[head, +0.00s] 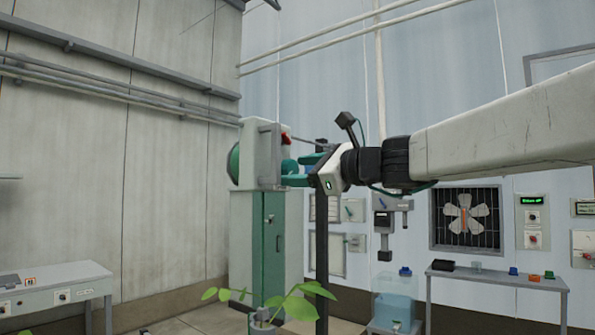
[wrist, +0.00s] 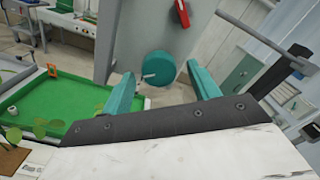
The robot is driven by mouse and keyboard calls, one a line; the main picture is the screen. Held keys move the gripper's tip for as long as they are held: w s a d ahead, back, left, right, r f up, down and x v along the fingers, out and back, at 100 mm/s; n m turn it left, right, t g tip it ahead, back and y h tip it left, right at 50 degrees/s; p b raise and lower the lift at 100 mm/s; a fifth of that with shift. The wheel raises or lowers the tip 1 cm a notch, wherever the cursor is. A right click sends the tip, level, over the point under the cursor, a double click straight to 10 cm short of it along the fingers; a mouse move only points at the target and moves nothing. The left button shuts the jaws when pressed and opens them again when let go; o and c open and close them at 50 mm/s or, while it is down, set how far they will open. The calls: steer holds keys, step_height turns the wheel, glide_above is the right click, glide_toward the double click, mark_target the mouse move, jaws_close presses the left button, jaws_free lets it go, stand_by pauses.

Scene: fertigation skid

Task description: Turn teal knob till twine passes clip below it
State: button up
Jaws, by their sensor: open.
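The teal knob (wrist: 158,68) is a round disc with a pale mark on its face, on a grey housing (wrist: 140,35). In the head view the teal knob (head: 289,165) shows at the side of the pale housing (head: 262,150). My gripper (wrist: 161,75) is open, its two teal fingers to either side of the knob in the wrist view; no contact can be made out. In the head view my gripper (head: 306,170) is close to the knob. I cannot make out the twine or the clip for certain in either view.
A red part (wrist: 182,13) sits on the housing above the knob. A dark upright post (head: 321,235) stands by my gripper. A leafy plant (head: 270,300) is below. A green-topped table (wrist: 60,105) lies to the left in the wrist view.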

steer(key=shift+w+a, duration=0.3)
steer(key=shift+a, duration=0.15)
steer(key=c, duration=1)
steer(key=shift+o, duration=0.2)
steer(key=n, duration=0.4)
steer(key=shift+n, duration=2.9)
